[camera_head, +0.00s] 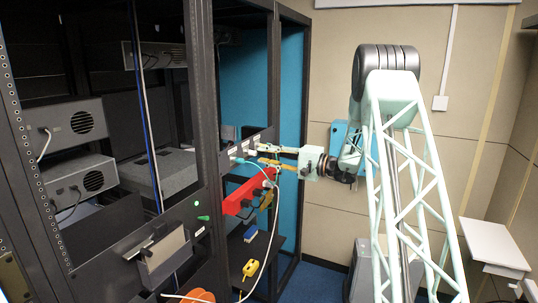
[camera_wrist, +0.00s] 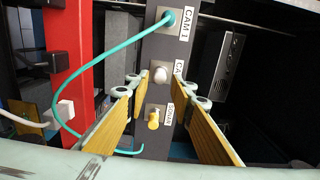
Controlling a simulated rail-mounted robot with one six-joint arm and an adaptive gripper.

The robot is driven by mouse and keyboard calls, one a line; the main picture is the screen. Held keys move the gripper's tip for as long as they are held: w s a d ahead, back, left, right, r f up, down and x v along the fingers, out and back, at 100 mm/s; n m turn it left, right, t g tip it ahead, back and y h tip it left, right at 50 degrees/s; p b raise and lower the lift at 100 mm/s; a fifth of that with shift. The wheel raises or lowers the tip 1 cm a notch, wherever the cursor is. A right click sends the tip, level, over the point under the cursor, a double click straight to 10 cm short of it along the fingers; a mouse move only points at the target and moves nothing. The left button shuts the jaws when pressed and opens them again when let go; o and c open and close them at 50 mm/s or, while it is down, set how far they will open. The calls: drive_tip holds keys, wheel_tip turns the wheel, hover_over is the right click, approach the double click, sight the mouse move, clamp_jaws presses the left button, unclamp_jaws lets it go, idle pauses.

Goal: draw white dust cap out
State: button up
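The white dust cap (camera_wrist: 161,75) sits on a socket of the dark panel (camera_wrist: 152,45), in the middle of the wrist view. The label beside it is partly hidden and reads "CA". My gripper (camera_wrist: 163,80) is open, with one yellow-padded finger on each side of the cap. Gaps show between the cap and both fingers, so it is not gripped. In the head view my gripper (camera_head: 259,154) reaches left to the rack's panel; the cap is too small to make out there.
Above the cap a teal cable (camera_wrist: 108,66) is plugged into the CAM 1 socket and loops down behind my left finger. A yellow cap (camera_wrist: 154,117) is on the socket below. A red bar (camera_head: 247,192) with plugs stands close by. A yellow object (camera_head: 251,268) lies lower down.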

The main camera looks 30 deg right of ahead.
sight(256, 154)
drive_tip(key=shift+w+a+p, duration=0.45)
drive_tip(key=shift+w, duration=0.1)
drive_tip(key=shift+w+a+f+b, duration=0.15)
drive_tip(key=shift+w+b, duration=0.15)
drive_tip(key=shift+b, duration=0.35)
drive_tip(key=shift+b+x, duration=0.9)
drive_tip(key=shift+x, duration=0.15)
drive_tip(key=c, duration=0.7)
